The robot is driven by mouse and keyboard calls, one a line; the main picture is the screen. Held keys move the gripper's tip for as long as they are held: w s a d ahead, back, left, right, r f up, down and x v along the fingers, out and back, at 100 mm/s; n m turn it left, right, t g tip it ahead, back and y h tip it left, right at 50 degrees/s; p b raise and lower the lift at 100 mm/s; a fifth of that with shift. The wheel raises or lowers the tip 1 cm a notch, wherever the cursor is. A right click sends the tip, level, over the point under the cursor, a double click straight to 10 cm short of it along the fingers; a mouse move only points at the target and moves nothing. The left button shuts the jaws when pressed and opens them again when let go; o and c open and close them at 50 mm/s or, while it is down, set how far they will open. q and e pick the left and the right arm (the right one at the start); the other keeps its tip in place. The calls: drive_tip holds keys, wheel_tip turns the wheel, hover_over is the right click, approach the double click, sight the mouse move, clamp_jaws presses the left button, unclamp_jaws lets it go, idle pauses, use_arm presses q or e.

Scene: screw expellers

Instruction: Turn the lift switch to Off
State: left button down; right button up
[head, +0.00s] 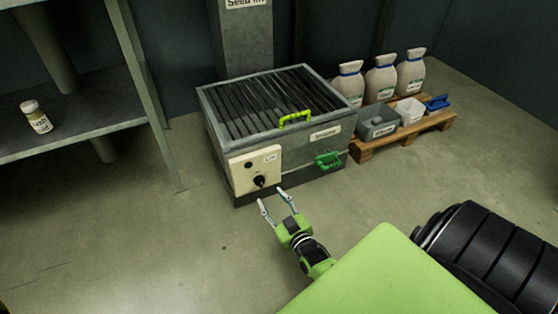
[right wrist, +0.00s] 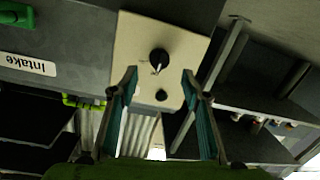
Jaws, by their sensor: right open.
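The lift switch is a black rotary knob (head: 259,181) on a cream panel (head: 243,172) at the front left of the grey intake box. The knob (right wrist: 159,58) also shows in the right wrist view, with a small pale mark beside it; I cannot read its setting. A smaller dark round part sits on the same panel. My right gripper (head: 274,196) is open and empty, just in front of the panel and apart from the knob. In the right wrist view its two fingers (right wrist: 159,82) stand either side of the knob's line. My left gripper is not in view.
The intake box (head: 306,150) has a slatted top, a lime handle (head: 296,119) and a green handle (head: 328,160). A pallet (head: 405,134) with sacks and small bins stands right of it. A shelf (head: 75,120) with a jar (head: 36,117) is at left. Floor in front is clear.

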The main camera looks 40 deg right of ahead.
drive_tip(key=v, duration=0.5)
idle(0.4)
